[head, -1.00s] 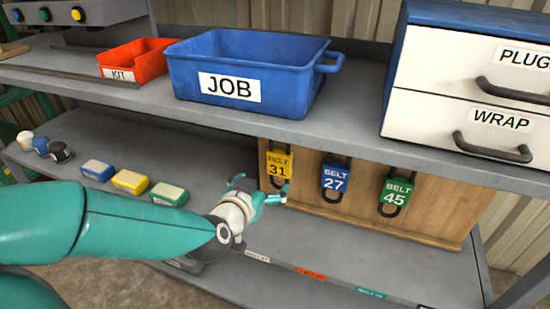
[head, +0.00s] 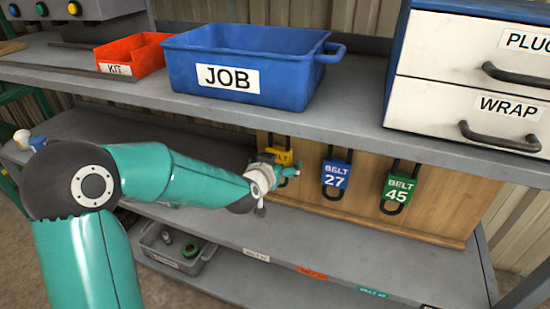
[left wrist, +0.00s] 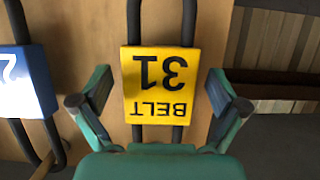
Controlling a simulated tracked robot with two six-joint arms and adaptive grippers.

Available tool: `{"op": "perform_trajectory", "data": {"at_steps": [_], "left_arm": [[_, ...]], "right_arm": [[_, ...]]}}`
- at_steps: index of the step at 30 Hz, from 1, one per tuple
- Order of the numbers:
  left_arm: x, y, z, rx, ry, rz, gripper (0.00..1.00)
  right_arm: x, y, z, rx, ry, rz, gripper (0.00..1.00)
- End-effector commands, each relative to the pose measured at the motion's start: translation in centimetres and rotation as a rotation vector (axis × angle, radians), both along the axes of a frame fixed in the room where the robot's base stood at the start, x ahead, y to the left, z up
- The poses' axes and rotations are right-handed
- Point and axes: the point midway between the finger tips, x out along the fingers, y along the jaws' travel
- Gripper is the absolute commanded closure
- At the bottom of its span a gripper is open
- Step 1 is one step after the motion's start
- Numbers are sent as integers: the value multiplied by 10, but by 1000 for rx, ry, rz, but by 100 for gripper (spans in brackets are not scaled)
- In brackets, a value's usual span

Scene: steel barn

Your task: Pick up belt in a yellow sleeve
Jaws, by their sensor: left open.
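The belt in a yellow sleeve marked BELT 31 (head: 283,153) hangs on the wooden board (head: 450,210) under the upper shelf. In the head view my left gripper (head: 285,171) covers its lower part. In the left wrist view the yellow sleeve (left wrist: 160,85) shows upside down, with black belt above and below it. The open fingers of my left gripper (left wrist: 160,103) stand one on each side of the sleeve, with gaps visible. I cannot tell the depth between fingertips and sleeve. My right gripper is not in view.
A blue belt 27 (head: 336,175) and a green belt 45 (head: 398,190) hang to the right. The blue JOB bin (head: 300,85), red KIT bin (head: 140,52) and drawer unit (head: 450,110) stand on the shelf above. A grey bin (head: 170,262) is below.

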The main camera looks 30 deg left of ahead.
Motion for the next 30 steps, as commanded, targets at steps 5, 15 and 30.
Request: {"op": "perform_trajectory", "data": {"at_steps": [5, 15, 30], "left_arm": [[2, 1, -1, 0, 0, 0, 2], [2, 0, 0, 0, 0, 0, 47], [2, 0, 4, 0, -2, 0, 70]], "right_arm": [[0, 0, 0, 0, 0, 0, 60], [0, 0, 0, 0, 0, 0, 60], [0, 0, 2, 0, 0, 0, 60]]}}
